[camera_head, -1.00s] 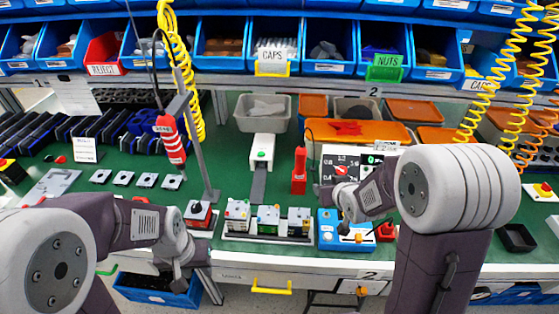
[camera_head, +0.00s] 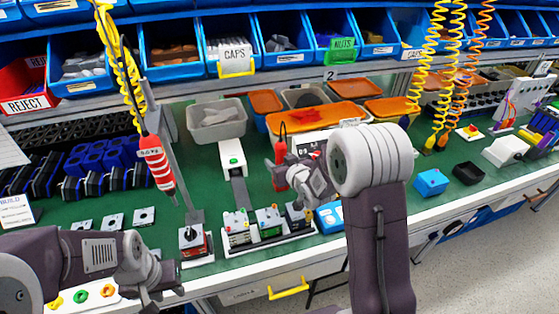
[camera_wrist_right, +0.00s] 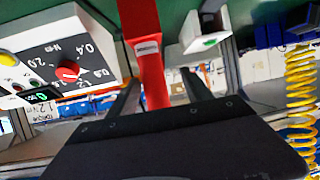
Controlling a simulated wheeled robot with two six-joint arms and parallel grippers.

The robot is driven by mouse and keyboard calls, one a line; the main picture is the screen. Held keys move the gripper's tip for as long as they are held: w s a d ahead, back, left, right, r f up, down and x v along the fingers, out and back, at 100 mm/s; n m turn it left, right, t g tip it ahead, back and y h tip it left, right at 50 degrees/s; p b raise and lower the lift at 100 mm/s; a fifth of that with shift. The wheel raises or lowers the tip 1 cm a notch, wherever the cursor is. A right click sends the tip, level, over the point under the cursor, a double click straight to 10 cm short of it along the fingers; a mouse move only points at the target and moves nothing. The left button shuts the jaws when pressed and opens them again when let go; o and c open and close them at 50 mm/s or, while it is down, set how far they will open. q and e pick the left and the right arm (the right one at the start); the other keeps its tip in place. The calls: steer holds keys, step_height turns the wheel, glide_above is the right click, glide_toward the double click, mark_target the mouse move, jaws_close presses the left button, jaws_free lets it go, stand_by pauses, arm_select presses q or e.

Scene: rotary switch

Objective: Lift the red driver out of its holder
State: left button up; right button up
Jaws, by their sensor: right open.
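In the right wrist view the red body (camera_wrist_right: 146,50), with a small pale label, shows between the two dark fingers. My right gripper (camera_head: 290,180) is open around or just in front of it; I cannot tell whether a finger touches it. The holder is hard to tell apart from the driver, and its base is hidden by my gripper. My left gripper (camera_head: 172,278) is low at the front bench edge, away from the driver; its jaw opening is unclear.
A red-and-white tool (camera_head: 157,163) hangs on a yellow coiled cord at left. Switch fixtures (camera_head: 268,221) stand in front of the driver. A torque display box (camera_wrist_right: 62,58) is beside it in the wrist view. A grey bin (camera_head: 217,122) and orange-lidded trays (camera_head: 320,117) stand behind.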

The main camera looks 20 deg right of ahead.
steer(key=x, duration=0.3)
steer(key=d+x, duration=0.1)
steer(key=x, duration=0.1)
steer(key=shift+a+f, duration=0.1)
steer(key=shift+f, duration=0.15)
steer(key=shift+r, duration=0.1)
jaws_close()
